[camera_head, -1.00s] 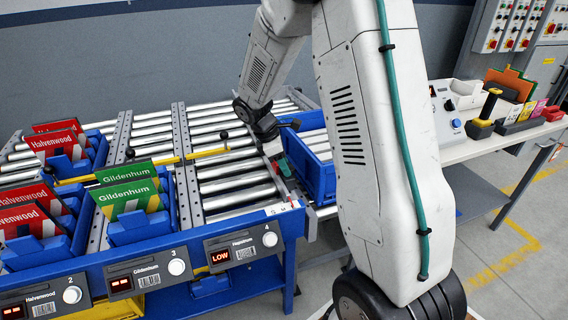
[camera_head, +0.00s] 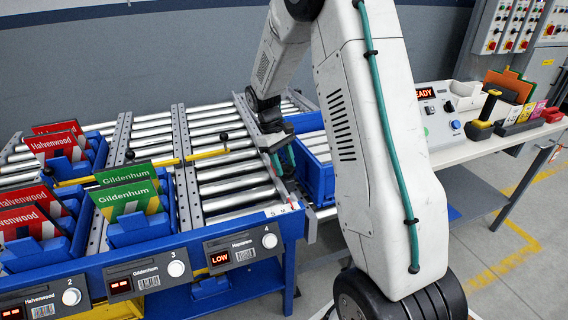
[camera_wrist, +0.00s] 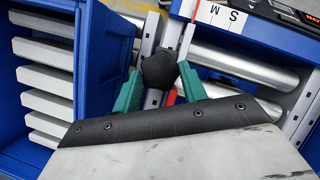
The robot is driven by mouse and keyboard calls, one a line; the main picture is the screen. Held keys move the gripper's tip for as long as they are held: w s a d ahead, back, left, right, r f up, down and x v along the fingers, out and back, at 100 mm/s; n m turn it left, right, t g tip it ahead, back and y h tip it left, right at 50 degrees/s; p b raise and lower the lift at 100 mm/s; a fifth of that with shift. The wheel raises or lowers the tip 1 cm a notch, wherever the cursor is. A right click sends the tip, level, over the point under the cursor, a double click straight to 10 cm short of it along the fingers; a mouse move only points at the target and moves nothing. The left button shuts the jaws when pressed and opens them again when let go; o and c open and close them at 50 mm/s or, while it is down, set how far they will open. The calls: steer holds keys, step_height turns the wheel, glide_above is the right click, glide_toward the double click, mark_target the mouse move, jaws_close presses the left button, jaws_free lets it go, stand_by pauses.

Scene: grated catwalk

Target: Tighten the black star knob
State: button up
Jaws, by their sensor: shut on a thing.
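The black star knob (camera_wrist: 159,70) sits in the wrist view on a metal rail of the roller rack, close to a scale strip marked S and M (camera_wrist: 222,14). My gripper (camera_wrist: 160,82) has one teal finger on each side of the knob and is shut on it. The knob's underside and stem are hidden. In the head view my gripper (camera_head: 283,160) reaches down at the right end of lane 4, beside a blue bin. The knob cannot be made out there.
A blue bin (camera_head: 315,178) stands close on the gripper's right. Lane 4's display (camera_head: 221,257) reads LOW. Rollers (camera_head: 236,187) lie bare to the left, and a yellow bar (camera_head: 205,154) crosses the lanes. A bench (camera_head: 470,146) with a yellow-black tool stands further right.

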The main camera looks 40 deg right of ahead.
steer(key=shift+d+m+y, duration=0.1)
steer(key=shift+m+y, duration=0.2)
steer(key=shift+m, duration=0.4)
steer(key=o, duration=1)
steer(key=v, duration=0.8)
steer(key=shift+f, duration=0.1)
